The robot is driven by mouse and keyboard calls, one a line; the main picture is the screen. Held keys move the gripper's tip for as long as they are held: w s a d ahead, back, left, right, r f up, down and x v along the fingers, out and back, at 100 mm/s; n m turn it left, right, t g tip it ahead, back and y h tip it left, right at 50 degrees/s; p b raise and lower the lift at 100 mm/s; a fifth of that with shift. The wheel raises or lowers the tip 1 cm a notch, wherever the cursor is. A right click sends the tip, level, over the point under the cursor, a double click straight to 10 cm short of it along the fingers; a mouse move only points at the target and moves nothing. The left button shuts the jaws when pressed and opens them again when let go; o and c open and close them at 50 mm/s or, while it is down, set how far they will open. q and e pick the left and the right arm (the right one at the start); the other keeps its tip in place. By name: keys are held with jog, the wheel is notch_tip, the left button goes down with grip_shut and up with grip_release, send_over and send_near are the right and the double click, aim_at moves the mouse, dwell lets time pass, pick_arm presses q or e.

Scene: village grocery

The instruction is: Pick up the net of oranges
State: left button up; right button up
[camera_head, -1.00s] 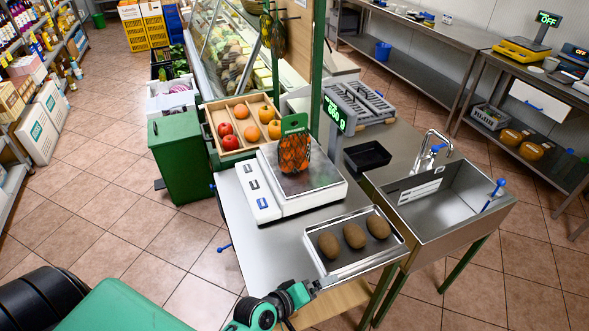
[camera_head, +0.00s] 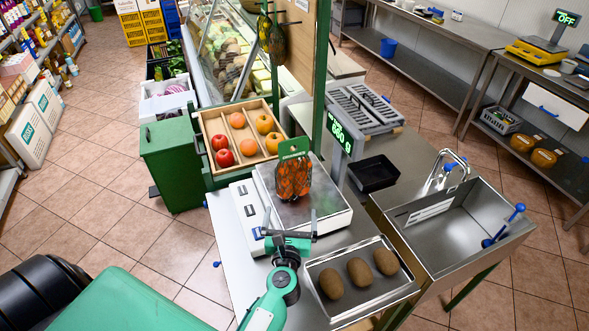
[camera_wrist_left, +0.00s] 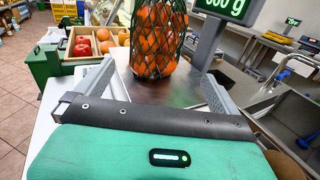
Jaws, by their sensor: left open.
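The net of oranges (camera_head: 292,181) stands upright on the steel plate of the scale (camera_head: 311,208), with a green label at its top. In the left wrist view the net (camera_wrist_left: 156,42) is straight ahead, beyond the fingers, and its top is cut off. My left gripper (camera_head: 289,222) is at the front edge of the scale, just short of the net and apart from it. Its jaws (camera_wrist_left: 155,88) are open and empty, one finger to each side of the net's line. My right gripper is not in view.
A steel tray with several brown kiwi-like fruits (camera_head: 332,283) lies right of my left arm. The scale's display post (camera_head: 340,135) stands close behind the net. A wooden crate of apples and oranges (camera_head: 213,127) is at the back left. A black tray (camera_head: 373,173) and sink (camera_head: 450,235) are right.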

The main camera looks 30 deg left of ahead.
aim_at(293, 185)
pick_arm(q)
jog(key=p+x, duration=0.1)
jog(key=x, duration=0.4)
jog(key=shift+r, duration=0.2)
jog(key=shift+x, duration=1.15)
jog(key=shift+w+a+f, duration=0.1)
jog(key=shift+w+a, duration=0.15)
jog(key=shift+w, duration=0.1)
jog(key=shift+w+a, duration=0.15)
jog(key=shift+w, duration=0.15)
jog(key=x, duration=0.4)
jog(key=shift+w+a, duration=0.15)
jog(key=shift+w, duration=0.2)
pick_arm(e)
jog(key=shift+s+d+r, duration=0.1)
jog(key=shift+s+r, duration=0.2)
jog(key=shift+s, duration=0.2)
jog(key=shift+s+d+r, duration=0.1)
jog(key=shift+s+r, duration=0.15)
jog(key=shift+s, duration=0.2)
pick_arm(q)
jog(key=shift+c, duration=0.2)
